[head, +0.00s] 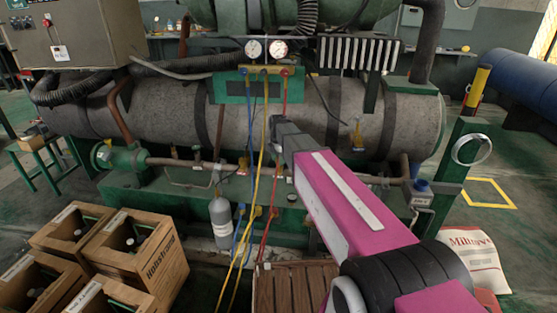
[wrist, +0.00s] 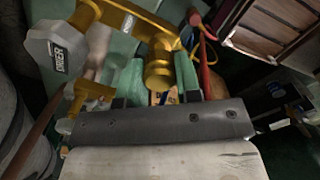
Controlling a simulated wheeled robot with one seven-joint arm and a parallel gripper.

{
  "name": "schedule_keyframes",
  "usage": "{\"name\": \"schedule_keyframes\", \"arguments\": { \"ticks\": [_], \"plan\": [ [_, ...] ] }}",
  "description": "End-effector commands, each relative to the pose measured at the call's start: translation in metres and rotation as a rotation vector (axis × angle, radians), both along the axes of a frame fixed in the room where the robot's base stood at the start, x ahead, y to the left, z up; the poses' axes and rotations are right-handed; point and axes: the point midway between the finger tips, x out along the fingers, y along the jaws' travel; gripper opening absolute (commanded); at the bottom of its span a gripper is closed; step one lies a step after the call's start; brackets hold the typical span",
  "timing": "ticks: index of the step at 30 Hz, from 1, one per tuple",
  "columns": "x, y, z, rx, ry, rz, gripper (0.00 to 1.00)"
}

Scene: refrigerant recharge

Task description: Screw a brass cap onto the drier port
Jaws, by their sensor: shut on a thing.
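In the wrist view a grey drier (wrist: 58,48) with a white DRIER label stands at the upper left. A brass pipe (wrist: 135,20) runs from it to the right and has a branch pointing toward me. My gripper (wrist: 160,82) is shut on a brass cap (wrist: 158,74) at the end of that branch. The cap looks in line with the port, but I cannot tell whether its thread is engaged.
A gauge manifold (head: 266,70) with blue, yellow and red hoses hangs just left of my arm.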

Motion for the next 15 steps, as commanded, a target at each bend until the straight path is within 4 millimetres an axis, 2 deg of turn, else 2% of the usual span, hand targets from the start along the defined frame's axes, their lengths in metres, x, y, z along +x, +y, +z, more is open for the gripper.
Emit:
{"name": "schedule_keyframes", "arguments": {
  "ticks": [15],
  "plan": [
    [0.0001, 0.0000, -0.0031, 0.000, 0.000, 0.000, 0.09]
  ]
}}
